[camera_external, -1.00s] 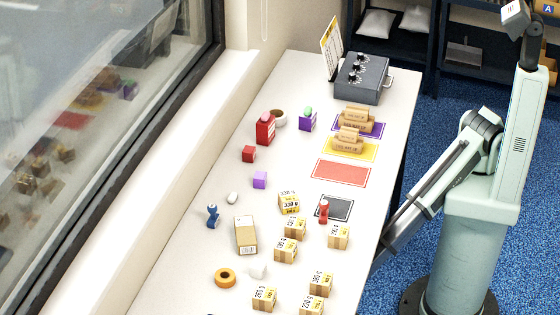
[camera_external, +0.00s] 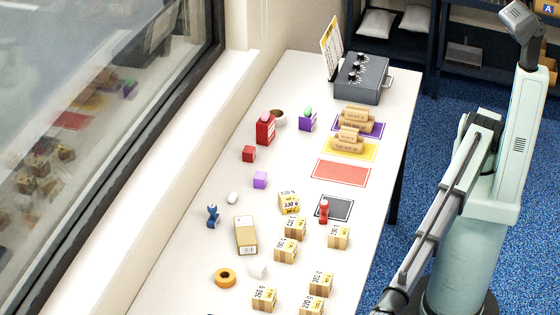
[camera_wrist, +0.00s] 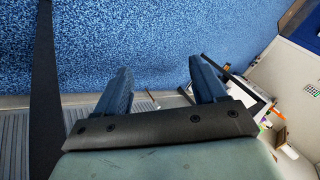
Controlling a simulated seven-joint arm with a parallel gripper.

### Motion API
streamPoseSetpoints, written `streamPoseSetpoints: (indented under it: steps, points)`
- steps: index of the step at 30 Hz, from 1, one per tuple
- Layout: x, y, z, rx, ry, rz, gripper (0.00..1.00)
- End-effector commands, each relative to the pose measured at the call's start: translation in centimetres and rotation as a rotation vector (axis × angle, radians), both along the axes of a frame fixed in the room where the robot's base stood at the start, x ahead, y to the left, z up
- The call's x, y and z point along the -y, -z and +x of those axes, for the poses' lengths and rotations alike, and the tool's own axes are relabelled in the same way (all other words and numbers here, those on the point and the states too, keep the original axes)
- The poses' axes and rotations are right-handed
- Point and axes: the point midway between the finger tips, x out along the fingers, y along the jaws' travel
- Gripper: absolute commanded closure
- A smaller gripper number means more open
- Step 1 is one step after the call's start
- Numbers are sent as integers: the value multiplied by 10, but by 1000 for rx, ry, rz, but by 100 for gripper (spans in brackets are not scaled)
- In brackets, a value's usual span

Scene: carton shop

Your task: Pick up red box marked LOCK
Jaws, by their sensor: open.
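A red box (camera_external: 265,129) with pale marks on its front and a pinkish top stands upright on the far left part of the table. A smaller red cube (camera_external: 249,154) sits just in front of it. The lettering on both is too small to read. My gripper (camera_wrist: 160,70) is open and empty in the wrist view, over blue carpet. In the external view my arm hangs down right of the table, far from the red boxes, and the gripper's fingers cannot be made out there.
Several cartons (camera_external: 285,250) fill the near table (camera_external: 190,262). Coloured mats (camera_external: 341,172) and a grey control box (camera_external: 362,80) lie to the right. A window wall borders the left.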

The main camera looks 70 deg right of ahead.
Motion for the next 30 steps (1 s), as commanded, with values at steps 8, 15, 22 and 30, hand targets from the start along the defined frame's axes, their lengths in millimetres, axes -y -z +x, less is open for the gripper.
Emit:
streamPoseSetpoints:
  steps: [8,15,22,30]
  points:
    - [-38,-143,-25,-28,-95,153,30]
    - [-46,-241,-31,-23,-172,252,30]
    - [-27,-309,23,67,-255,297,30]
    - [31,-312,150,238,-332,221,30]
